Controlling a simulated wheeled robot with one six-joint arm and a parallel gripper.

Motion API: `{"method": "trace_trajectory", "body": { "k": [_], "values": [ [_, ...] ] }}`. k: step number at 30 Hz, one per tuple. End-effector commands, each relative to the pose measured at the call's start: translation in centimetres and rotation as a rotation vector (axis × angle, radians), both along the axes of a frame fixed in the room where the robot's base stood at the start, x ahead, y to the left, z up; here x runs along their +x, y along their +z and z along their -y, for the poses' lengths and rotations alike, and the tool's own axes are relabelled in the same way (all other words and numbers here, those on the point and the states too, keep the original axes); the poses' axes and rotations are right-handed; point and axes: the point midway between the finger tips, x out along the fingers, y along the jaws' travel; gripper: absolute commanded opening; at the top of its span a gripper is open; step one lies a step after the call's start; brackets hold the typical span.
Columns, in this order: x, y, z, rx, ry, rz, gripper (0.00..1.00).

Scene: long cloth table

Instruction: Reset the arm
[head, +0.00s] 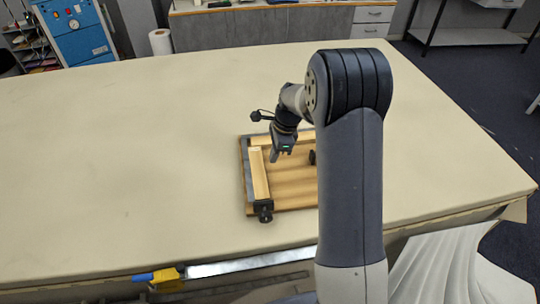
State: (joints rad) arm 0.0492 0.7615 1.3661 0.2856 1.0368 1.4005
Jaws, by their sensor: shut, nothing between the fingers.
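My arm rises in the right half of the head view and bends over the table. My gripper (274,156) is shut and empty, pointing down above a wooden frame or board (290,184) with dark edge parts and a black knob-like piece at its near corner. I cannot tell how far above the board the fingertips are. My arm hides the right part of the board.
The long cloth table (130,150) is clear to the left. A blue-and-yellow tool (158,275) and a metal bar (250,263) lie along its near edge. A white paper roll (160,42) and a blue machine (78,35) stand behind it. White cloth (440,270) hangs at the lower right.

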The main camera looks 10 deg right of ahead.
Motion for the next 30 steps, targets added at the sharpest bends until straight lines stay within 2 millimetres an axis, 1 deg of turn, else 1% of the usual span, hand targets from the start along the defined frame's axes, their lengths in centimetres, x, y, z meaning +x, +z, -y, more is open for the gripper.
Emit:
{"method": "trace_trajectory", "body": {
  "k": [1,3,6,10,23,26,30],
  "values": [
    [-0.2,1.5,0.3,0.0,-0.001,0.0,0.0],
    [-0.4,2.7,0.8,0.0,-0.001,-0.001,0.0],
    [-0.7,4.1,1.3,0.0,0.001,0.0,0.0],
    [-1.0,5.0,1.7,0.0,0.003,0.0,0.0],
    [-1.1,5.1,1.8,0.0,0.003,-0.001,0.0],
    [-1.1,4.8,1.7,0.0,0.003,-0.001,0.0],
    [-0.9,3.9,1.5,0.0,0.003,-0.001,0.0]
  ]
}}
